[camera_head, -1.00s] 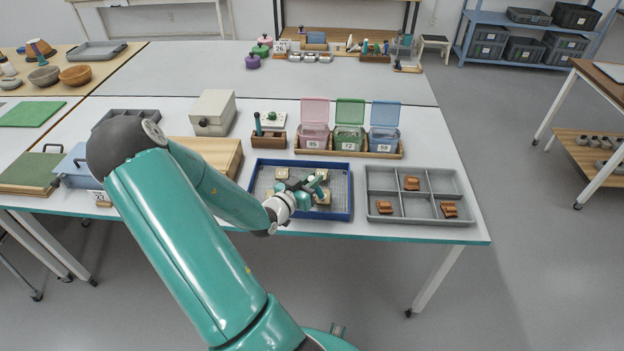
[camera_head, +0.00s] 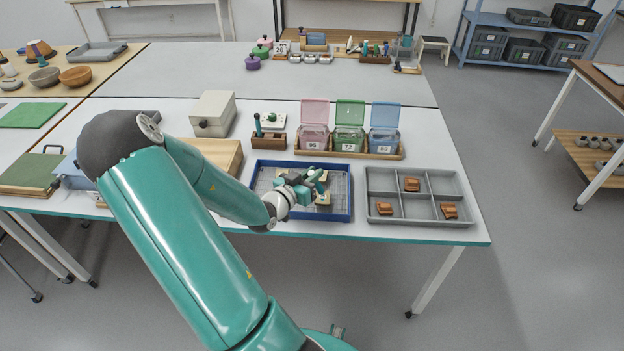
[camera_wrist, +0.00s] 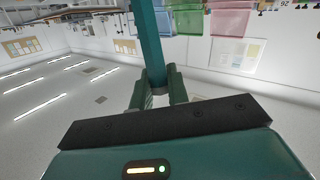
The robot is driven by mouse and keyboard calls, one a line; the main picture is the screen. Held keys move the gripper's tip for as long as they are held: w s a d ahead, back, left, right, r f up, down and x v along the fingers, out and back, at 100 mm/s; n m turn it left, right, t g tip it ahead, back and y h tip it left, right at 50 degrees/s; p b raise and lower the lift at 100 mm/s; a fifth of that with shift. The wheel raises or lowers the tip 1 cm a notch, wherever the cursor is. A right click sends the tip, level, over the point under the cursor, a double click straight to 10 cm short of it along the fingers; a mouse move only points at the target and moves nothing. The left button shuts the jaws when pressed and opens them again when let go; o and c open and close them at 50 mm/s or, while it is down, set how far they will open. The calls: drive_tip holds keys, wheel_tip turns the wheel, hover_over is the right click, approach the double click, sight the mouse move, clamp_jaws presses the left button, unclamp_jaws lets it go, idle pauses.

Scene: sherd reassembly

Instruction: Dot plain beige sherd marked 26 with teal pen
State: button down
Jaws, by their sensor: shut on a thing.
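My gripper (camera_head: 308,188) is low over the blue-rimmed tray (camera_head: 350,205). In the wrist view my gripper (camera_wrist: 158,92) is shut on a long teal pen (camera_wrist: 147,40), which runs up out of the picture between the fingers. In the head view the pen is small and hard to tell from the teal gripper. Beige sherds lie in the tray, one (camera_head: 323,199) just below my gripper and one (camera_head: 282,172) behind it. Others are partly hidden by the gripper. I cannot read any number 26 on them, nor tell whether the pen touches a sherd.
A grey compartment tray (camera_head: 420,222) with several brown sherds stands to the right. Behind are pink (camera_head: 314,137), green (camera_head: 349,138) and blue (camera_head: 384,140) lidded bins. A wooden holder (camera_head: 268,142) with an upright dark teal item stands behind the tray.

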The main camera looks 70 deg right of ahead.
drive_tip(key=shift+r, duration=2.2)
